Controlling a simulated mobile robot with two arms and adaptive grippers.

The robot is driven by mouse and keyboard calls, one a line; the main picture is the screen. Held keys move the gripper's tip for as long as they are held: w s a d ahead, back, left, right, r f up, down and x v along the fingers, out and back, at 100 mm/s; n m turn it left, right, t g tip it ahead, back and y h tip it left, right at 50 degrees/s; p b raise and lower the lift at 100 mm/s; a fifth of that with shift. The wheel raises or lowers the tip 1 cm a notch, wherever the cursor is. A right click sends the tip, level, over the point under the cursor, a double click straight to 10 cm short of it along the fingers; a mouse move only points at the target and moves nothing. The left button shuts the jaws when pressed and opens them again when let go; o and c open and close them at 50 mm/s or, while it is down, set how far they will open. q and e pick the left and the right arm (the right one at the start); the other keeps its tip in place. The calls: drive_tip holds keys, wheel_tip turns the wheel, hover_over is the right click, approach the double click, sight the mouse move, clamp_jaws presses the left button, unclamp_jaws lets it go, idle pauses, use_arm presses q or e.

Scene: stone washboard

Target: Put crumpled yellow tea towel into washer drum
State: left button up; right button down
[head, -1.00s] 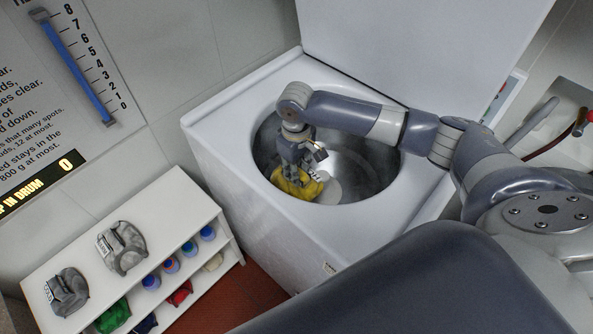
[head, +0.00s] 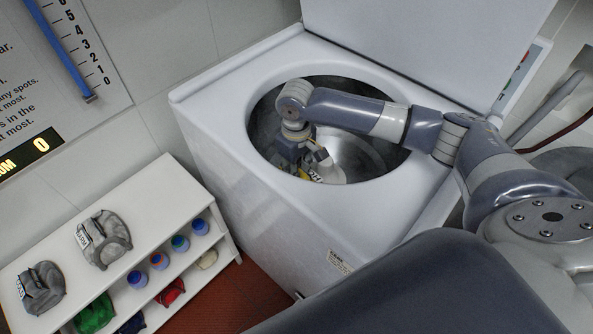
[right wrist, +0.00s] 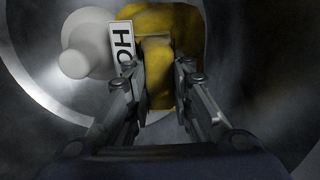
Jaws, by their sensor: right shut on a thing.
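The crumpled yellow tea towel (right wrist: 190,20) is between the fingers of my right gripper (right wrist: 160,75) in the right wrist view. A white tag with black letters (right wrist: 122,45) hangs on it. In the head view my right gripper (head: 304,165) reaches down through the opening of the washer drum (head: 365,160), shut on the towel. Only a little yellow (head: 306,175) shows there; the rest is hidden by the gripper and the drum rim. A pale agitator (right wrist: 88,45) stands in the drum beside the towel. My left gripper is not in view.
The top-loading washer (head: 225,100) has its lid (head: 430,40) raised. A white shelf unit (head: 150,185) at the left carries two grey bundles (head: 103,240), with coloured-capped bottles and coloured cloths below. A wall display (head: 30,152) reads 0.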

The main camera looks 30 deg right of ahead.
drive_tip(key=c, duration=1.3)
unclamp_jaws()
